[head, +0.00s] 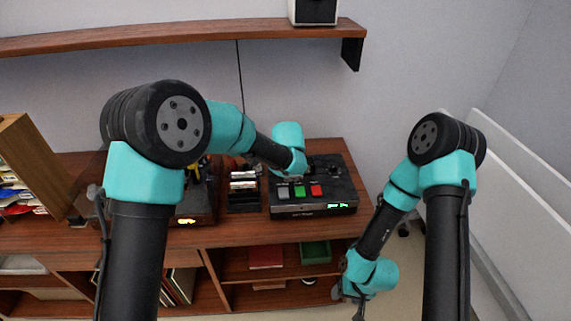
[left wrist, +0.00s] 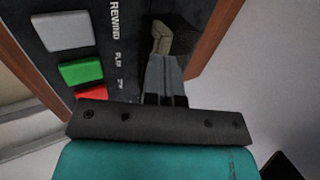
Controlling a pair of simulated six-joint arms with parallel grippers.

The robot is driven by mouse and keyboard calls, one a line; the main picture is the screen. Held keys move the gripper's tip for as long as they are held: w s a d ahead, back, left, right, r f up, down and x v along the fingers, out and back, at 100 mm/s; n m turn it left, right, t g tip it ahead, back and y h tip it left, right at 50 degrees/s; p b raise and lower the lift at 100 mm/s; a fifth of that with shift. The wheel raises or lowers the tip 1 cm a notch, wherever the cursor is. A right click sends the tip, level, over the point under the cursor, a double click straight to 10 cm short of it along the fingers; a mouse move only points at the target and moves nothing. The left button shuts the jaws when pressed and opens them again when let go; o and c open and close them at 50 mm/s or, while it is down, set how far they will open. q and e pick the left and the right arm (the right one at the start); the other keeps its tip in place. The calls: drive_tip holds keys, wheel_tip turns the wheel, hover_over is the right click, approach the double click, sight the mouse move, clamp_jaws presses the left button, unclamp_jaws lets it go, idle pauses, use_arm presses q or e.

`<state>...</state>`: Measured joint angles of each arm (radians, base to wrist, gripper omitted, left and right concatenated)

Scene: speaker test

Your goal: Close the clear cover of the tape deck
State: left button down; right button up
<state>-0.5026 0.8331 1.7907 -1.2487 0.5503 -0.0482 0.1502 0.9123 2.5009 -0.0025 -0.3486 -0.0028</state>
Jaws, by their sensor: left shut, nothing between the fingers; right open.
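The black tape deck (head: 345,192) sits at the right end of the wooden sideboard, with grey, green and red buttons and a lit green display on its front. My left gripper (head: 305,174) is at the deck, just behind the buttons, partly hidden by its own wrist. In the left wrist view the shut, empty fingers (left wrist: 161,45) lie over the deck's dark top (left wrist: 125,20), beside the REWIND and PLAY labels. I cannot make out the clear cover or whether the fingers touch it. My right gripper (head: 355,302) is open and low, beyond the sideboard's right end.
A small rack of cassettes (head: 243,185) stands left of the deck. A wooden-cased device (head: 197,205) is farther left, partly behind my left arm. A wall shelf (head: 200,38) runs above. Books and boxes fill the lower compartments. White panels (head: 520,190) stand at the right.

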use_arm(q)
drive_tip(key=shift+r, duration=0.55)
drive_tip(key=s+r, duration=0.5)
drive_tip(key=s, duration=0.4)
drive_tip(key=shift+s+r, duration=0.3)
drive_tip(key=shift+s, duration=0.05)
use_arm(e)
drive_tip(key=shift+s+d, duration=0.15)
drive_tip(key=shift+d, duration=0.15)
